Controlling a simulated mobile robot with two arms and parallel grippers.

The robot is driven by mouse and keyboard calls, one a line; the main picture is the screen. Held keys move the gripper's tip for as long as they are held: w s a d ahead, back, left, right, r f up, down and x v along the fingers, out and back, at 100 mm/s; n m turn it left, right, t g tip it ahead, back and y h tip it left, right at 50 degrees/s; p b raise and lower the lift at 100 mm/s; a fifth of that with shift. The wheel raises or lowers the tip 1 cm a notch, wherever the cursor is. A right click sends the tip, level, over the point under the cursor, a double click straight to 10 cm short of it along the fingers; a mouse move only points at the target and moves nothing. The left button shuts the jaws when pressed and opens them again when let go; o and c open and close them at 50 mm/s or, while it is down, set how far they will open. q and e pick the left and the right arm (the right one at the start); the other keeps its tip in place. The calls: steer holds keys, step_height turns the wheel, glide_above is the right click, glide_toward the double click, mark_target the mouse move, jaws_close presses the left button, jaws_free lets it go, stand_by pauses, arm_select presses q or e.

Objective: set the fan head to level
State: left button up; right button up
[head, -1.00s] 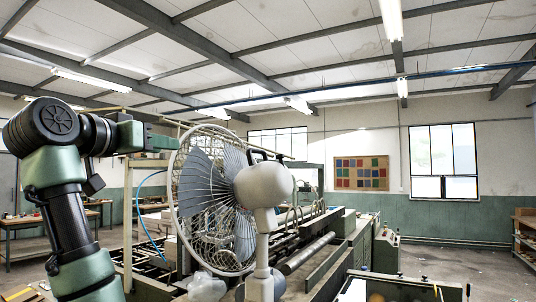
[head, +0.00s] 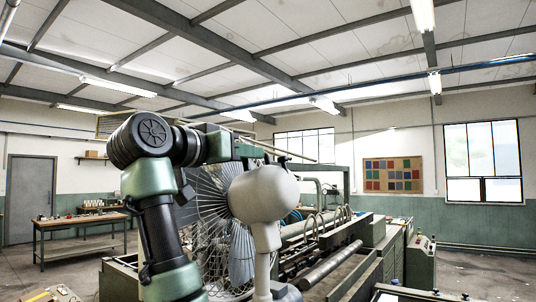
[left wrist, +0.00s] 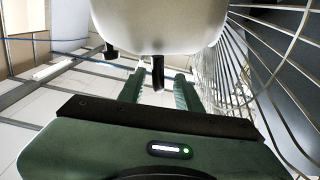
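The fan stands in the middle of the head view, with a pale rounded motor housing (head: 263,194) on a post and a wire cage (head: 212,240) on its left. My left arm covers part of the cage. A black piece (head: 283,162) sticks up from the housing top. My left gripper (head: 268,152) reaches in from the left, at the top of the housing. In the left wrist view, the housing (left wrist: 160,22) fills the top. The green fingers (left wrist: 158,90) are apart, with a dark peg (left wrist: 158,72) between them and gaps at both sides. My right gripper is out of view.
A long green machine with rollers (head: 330,265) stands behind and right of the fan. A workbench (head: 80,222) stands at the left wall. The cage wires (left wrist: 265,75) run close along the right of the left wrist view. Floor at far right is clear.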

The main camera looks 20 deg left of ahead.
arm_select(q)
steer(key=w+p, duration=0.1)
steer(key=w+d+r+p, duration=0.1)
steer(key=shift+w+p, duration=0.1)
steer(key=shift+p, duration=0.2)
steer(key=p+x, duration=0.1)
steer(key=x, duration=0.1)
steer(key=shift+w+d+f, duration=0.1)
steer(key=shift+w+f, duration=0.1)
steer(key=shift+w, duration=0.05)
steer(key=shift+w+d+f, duration=0.1)
steer(key=shift+w+f, duration=0.1)
steer(key=shift+w, duration=0.25)
steer(key=shift+s, duration=0.25)
steer(key=shift+s+r, duration=0.1)
jaws_close()
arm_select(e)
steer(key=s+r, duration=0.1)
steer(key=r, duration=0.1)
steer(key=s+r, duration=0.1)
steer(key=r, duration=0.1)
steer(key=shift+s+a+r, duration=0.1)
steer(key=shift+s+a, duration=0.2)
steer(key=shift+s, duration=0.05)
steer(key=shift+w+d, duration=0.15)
